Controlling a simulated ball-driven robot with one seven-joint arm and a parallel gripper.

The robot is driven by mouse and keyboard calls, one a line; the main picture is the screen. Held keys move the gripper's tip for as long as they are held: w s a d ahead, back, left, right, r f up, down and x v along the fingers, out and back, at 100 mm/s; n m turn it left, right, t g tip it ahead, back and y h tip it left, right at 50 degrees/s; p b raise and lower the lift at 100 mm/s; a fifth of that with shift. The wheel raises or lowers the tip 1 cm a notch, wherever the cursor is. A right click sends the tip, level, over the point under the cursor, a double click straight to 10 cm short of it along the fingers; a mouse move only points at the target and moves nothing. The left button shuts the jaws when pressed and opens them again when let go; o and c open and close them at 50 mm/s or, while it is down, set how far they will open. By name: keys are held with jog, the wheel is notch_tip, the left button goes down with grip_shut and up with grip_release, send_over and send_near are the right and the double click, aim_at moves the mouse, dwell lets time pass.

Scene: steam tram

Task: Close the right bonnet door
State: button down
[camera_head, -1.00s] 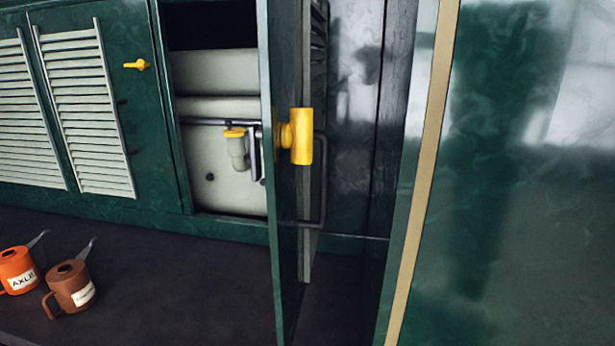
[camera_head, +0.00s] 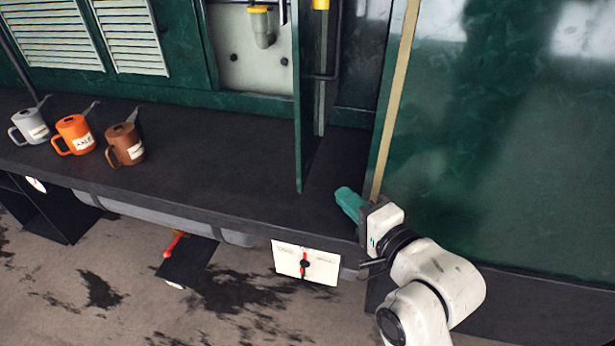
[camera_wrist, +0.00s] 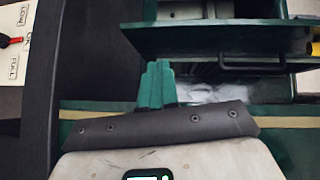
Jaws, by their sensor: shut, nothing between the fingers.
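The right bonnet door (camera_head: 302,120) is a dark green panel, swung open and seen nearly edge-on in the head view. Its yellow knob (camera_head: 320,4) shows at the top edge. In the wrist view the door (camera_wrist: 190,40) crosses the upper part, with the yellow knob (camera_wrist: 314,42) at the right edge. My gripper (camera_head: 343,195) has teal fingers, shut and empty, over the dark ledge to the right of the door's lower end, apart from it. In the wrist view the fingers (camera_wrist: 157,72) point up toward the door.
A green wall panel with a tan edge strip (camera_head: 396,100) stands close to the right of my gripper. Grey, orange (camera_head: 74,134) and brown (camera_head: 125,144) oil cans stand on the ledge (camera_head: 210,165) at left. A white gauge plate (camera_head: 305,262) hangs below the ledge.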

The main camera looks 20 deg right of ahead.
notch_tip(320, 180, up, 3)
jog(key=a+m+t, duration=0.1)
jog(key=p, duration=0.2)
send_near(303, 150)
jog(key=w, duration=0.3)
jog(key=w+a, duration=0.1)
jog(key=w, duration=0.1)
jog(key=shift+w, duration=0.35)
jog(key=shift+a, duration=0.1)
